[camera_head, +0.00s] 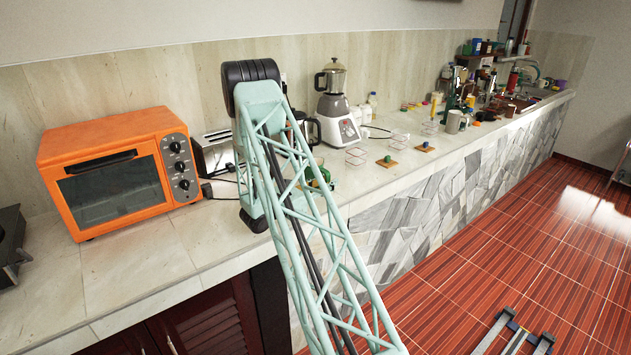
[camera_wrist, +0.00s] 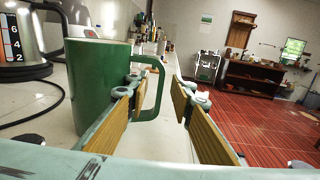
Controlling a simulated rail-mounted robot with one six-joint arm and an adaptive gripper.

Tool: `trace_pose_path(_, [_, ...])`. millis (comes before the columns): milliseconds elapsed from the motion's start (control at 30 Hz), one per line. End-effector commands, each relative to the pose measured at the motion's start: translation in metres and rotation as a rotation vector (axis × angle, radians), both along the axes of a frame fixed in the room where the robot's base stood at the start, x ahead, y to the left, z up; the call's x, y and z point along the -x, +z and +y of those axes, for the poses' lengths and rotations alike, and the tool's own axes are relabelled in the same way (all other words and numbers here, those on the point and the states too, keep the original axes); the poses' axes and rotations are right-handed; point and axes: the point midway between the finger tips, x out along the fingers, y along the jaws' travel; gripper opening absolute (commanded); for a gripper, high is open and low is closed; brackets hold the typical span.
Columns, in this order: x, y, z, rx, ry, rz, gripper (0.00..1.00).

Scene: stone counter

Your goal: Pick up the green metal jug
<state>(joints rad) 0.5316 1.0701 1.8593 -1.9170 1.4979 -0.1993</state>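The green metal jug (camera_wrist: 98,88) stands upright on the counter, large and close at the left of the wrist view. Its handle (camera_wrist: 161,90) points right, towards the space between my fingers. My gripper (camera_wrist: 158,84) is open, with a wood-coloured pad on each finger. The left finger overlaps the jug's lower right side and part of the handle; I cannot tell whether it touches. The right finger is clear of the handle. In the head view my arm hides most of this spot, and only a small green patch shows beside it.
A kettle (camera_wrist: 27,42) with a dark cable stands left of the jug. In the head view are an orange oven (camera_head: 112,172), a toaster (camera_head: 215,153) and a blender (camera_head: 333,105). Several small items stand farther along the counter. The counter front (camera_head: 130,275) is clear.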

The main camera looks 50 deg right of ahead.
Motion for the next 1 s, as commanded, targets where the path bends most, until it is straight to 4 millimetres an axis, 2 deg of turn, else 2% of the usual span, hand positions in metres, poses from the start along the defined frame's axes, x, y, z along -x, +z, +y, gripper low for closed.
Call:
trace_pose_path(167, [0.0001,-0.0001,0.0001,0.0,0.0,0.0,0.22])
trace_pose_path(400, [0.0001,-0.0001,0.0002,0.0,0.0,0.0,0.01])
trace_pose_path(1000, [-0.0001,0.0012,0.0001,0.001,0.0,-0.001,0.0])
